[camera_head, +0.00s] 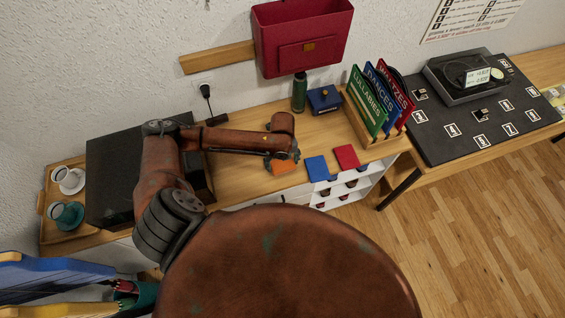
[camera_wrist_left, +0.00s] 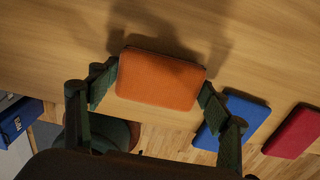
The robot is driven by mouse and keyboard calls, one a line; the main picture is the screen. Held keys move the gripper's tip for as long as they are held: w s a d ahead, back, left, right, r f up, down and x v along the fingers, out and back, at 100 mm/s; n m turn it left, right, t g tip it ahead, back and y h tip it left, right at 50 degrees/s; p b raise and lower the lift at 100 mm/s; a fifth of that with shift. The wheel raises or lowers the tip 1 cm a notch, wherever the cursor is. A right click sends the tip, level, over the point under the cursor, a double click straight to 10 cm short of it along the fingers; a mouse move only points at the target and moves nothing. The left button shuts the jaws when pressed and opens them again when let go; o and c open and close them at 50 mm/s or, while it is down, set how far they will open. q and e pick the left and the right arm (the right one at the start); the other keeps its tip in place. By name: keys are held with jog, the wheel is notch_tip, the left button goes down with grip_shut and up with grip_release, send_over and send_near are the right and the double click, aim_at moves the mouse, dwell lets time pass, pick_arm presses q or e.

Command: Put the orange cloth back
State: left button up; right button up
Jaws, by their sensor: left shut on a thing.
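The orange cloth (camera_wrist_left: 160,79) is a folded, padded rectangle. My left gripper (camera_head: 283,158) is shut on it, with one finger at each short end in the left wrist view. In the head view the orange cloth (camera_head: 284,167) shows below the gripper, near the front edge of the wooden top. It casts a shadow on the wood; I cannot tell how high it is held. A blue cloth (camera_head: 317,168) and a red cloth (camera_head: 346,157) lie side by side to its right, at the front edge. They also show in the left wrist view. My right gripper is not in view.
A green bottle (camera_head: 299,92) and a dark blue box (camera_head: 324,99) stand behind. A rack of coloured folders (camera_head: 378,100) stands to the right. A black case (camera_head: 112,176) and a tray with cups (camera_head: 49,222) are at left. White shelves (camera_head: 345,190) sit below the front edge.

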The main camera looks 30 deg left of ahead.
aim_at(283, 163)
pick_arm(q)
jog(key=o, duration=1)
notch_tip(283, 163, up, 12)
jog(key=shift+r+p, duration=0.1)
jog(key=shift+p, duration=0.3)
jog(key=shift+d, duration=0.1)
